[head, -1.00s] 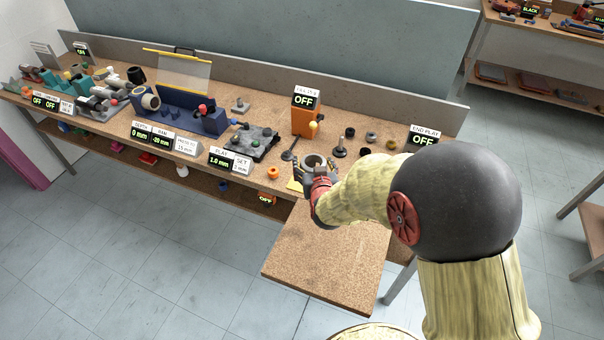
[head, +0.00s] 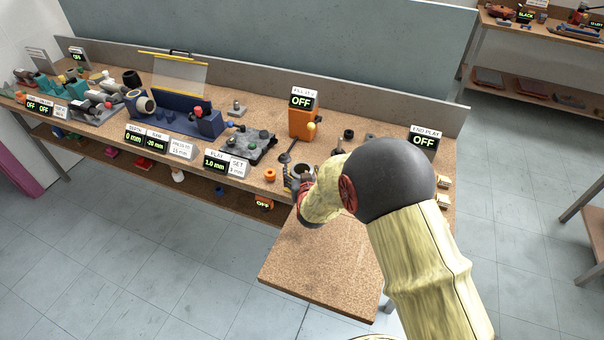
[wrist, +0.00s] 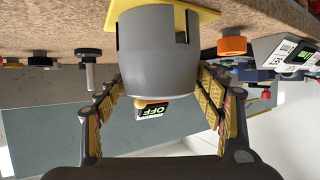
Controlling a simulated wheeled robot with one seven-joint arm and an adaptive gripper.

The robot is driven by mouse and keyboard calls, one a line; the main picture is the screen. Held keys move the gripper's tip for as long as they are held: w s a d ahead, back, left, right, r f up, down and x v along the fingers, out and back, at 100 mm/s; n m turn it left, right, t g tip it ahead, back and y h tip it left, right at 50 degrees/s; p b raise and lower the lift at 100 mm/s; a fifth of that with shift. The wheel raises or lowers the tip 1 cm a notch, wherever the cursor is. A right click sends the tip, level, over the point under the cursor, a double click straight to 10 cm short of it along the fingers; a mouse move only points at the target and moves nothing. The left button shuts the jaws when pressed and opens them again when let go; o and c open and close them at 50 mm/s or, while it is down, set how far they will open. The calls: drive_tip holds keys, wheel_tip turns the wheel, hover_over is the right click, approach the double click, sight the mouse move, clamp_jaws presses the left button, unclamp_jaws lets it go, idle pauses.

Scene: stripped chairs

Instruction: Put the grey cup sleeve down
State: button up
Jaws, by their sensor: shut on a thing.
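The grey cup sleeve (wrist: 158,60) is a short thick tube with a slot in its far end. In the wrist view it sits between the two fingers of my gripper (wrist: 160,85), which is shut on it. In the head view the sleeve (head: 303,168) shows only in part above my gripper (head: 297,178), low over the bench's front edge. A yellow pad (wrist: 204,17) lies on the bench behind the sleeve's far end in the wrist view. I cannot tell whether the sleeve touches it.
An orange ring (head: 270,175) lies left of my gripper. A black plunger-like part (head: 286,156), an orange box (head: 302,122) and a dark tray (head: 248,143) stand behind. An END PLAY display (head: 424,141) stands right. The lower board (head: 322,265) in front is bare.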

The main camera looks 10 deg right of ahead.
drive_tip(key=shift+r, duration=0.1)
drive_tip(key=o, duration=1.1)
drive_tip(key=shift+o, duration=0.2)
